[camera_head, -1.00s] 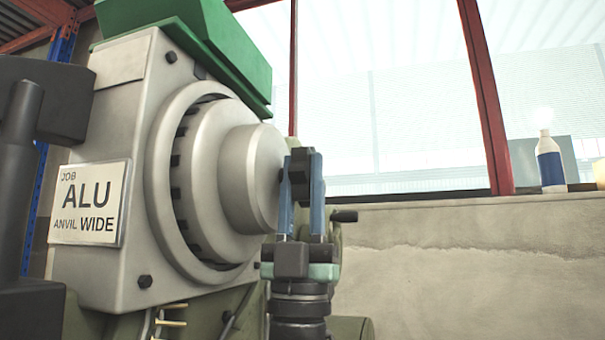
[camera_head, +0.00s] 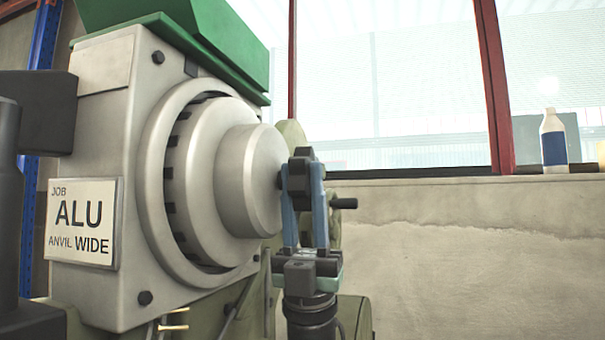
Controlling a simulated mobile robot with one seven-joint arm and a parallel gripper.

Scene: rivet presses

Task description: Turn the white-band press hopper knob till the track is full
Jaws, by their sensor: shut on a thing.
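The press has a pale grey housing (camera_head: 105,170) with a large round stepped hub (camera_head: 250,180) on its face and a green hopper (camera_head: 215,35) on top. A dark knob (camera_head: 303,165) sits at the hub's right front. My gripper (camera_head: 302,186) is below it, its blue fingers pointing up and closed around the knob from two sides. Two brass-coloured pins (camera_head: 174,327) show at the bottom edge under the housing; I cannot tell whether they are in the track. No white band shows in this view.
A sign (camera_head: 82,222) on the housing reads JOB ALU, ANVIL WIDE. A dark handle (camera_head: 343,203) sticks out right of my gripper. A bottle (camera_head: 553,140) stands on the window ledge. A bare concrete wall (camera_head: 460,255) fills the right side.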

